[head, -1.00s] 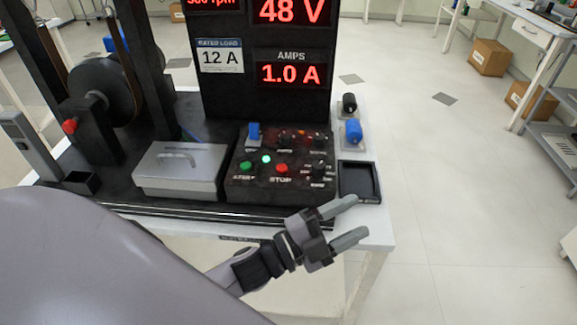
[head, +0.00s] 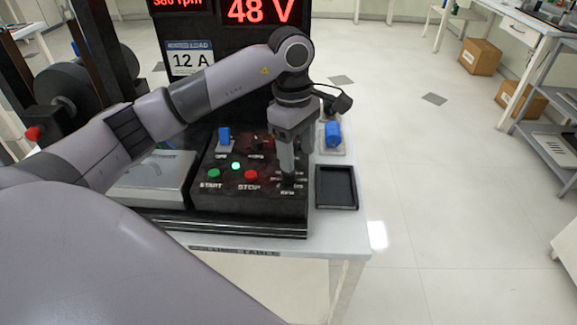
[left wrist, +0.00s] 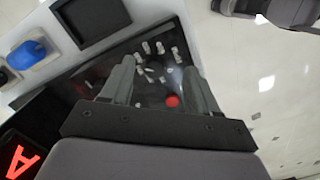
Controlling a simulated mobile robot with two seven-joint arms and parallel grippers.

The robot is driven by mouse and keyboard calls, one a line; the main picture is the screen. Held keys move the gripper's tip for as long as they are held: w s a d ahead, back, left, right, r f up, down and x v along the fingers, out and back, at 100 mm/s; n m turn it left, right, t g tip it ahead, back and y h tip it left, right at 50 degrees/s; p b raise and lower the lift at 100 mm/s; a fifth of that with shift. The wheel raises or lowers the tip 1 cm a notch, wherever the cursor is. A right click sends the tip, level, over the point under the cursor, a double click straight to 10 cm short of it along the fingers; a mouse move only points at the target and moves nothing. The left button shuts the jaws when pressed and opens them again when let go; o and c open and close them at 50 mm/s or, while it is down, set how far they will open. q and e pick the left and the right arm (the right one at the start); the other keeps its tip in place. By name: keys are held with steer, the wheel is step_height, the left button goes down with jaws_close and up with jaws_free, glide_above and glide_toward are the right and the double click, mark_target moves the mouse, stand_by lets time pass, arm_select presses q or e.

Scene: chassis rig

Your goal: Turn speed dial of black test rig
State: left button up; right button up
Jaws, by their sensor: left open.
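The black test rig's control panel (head: 225,195) carries a blue switch (head: 224,138), a green START button (head: 214,174), a red STOP button (head: 251,175), a lit green lamp (head: 236,166) and black knobs at the right. I cannot read which knob is the speed dial. My left gripper (head: 288,172) points down over the panel's right part, with its fingertips at or just above a dark knob (head: 288,180). Contact cannot be told. My right gripper is not in view.
An empty black tray (head: 336,187) lies right of the panel, and a blue-capped part (head: 333,134) stands behind it. A grey lidded box (head: 150,185) is to the left, partly behind my arm. The 48 V display (head: 258,12) rises behind.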

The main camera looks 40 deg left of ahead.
mark_target(289, 175)
arm_select(q)
steer(key=shift+w+a+r+y, duration=0.1)
steer(key=shift+a+r+y, duration=0.15)
steer(key=shift+a, duration=0.2)
steer(key=shift+w+a+r+y, duration=0.1)
steer(key=shift+a+r+y, duration=0.1)
steer(key=shift+a, duration=0.5)
step_height(289, 175, down, 7)
steer(key=shift+r+p, duration=0.1)
steer(key=shift+p, duration=0.35)
steer(key=c, duration=1)
